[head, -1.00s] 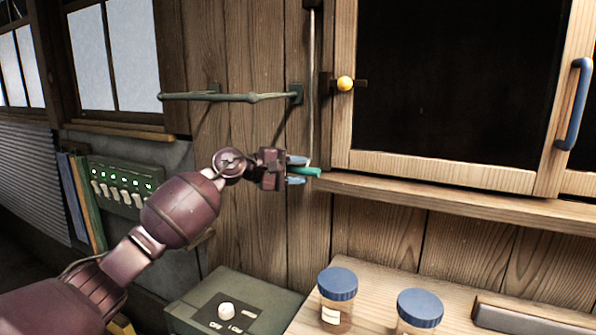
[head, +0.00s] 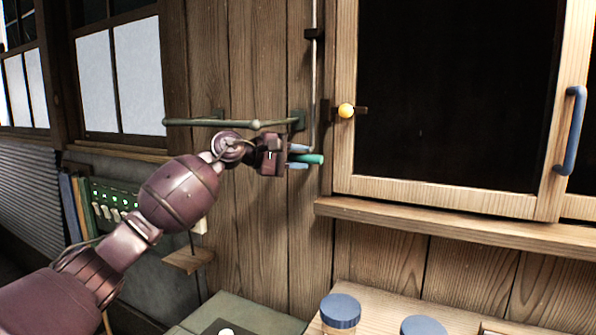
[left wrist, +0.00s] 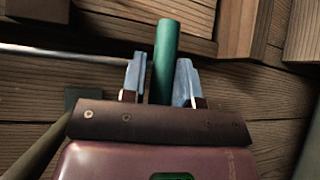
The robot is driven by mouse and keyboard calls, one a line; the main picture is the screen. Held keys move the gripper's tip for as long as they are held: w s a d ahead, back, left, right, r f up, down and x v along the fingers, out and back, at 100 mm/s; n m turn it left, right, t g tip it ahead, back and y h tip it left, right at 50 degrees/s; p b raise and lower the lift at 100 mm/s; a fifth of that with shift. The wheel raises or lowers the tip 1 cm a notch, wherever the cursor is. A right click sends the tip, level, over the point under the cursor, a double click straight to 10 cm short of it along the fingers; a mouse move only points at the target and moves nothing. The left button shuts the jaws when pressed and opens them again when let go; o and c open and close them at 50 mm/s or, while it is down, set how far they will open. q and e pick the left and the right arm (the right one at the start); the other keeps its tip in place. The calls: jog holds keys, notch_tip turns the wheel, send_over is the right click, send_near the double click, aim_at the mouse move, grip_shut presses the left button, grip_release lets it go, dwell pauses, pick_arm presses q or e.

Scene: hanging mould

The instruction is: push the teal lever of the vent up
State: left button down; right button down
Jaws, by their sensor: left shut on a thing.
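The teal lever (head: 312,159) sticks out between the fingertips of my left gripper (head: 298,157), by the wall left of the dark cabinet. A thin pale rod (head: 313,80) runs up the wall above it. In the left wrist view the teal lever (left wrist: 165,55) lies between the two blue fingers of the left gripper (left wrist: 161,80), which is shut on it. The lever's far end shows past the fingertips. The vent itself is not clearly in view. My right gripper is in neither view.
A green wall rail (head: 230,123) runs just above my left wrist. A wooden ledge (head: 440,225) and the cabinet frame (head: 430,195) lie to the right. Blue-lidded jars (head: 340,310) stand on the bench below. A switch panel (head: 115,198) is behind my left arm.

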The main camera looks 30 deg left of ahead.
pick_arm(q)
jog(key=shift+r, duration=0.2)
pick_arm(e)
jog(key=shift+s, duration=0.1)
pick_arm(q)
jog(key=c, duration=1.3)
grip_release()
jog(key=o, duration=0.3)
jog(key=shift+w+d, duration=0.15)
jog(key=shift+d, duration=0.05)
jog(key=shift+o, duration=0.2)
jog(key=shift+f, duration=0.1)
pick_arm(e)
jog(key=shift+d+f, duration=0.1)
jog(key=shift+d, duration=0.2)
pick_arm(q)
jog(key=shift+a+f, duration=0.1)
jog(key=shift+f, duration=0.05)
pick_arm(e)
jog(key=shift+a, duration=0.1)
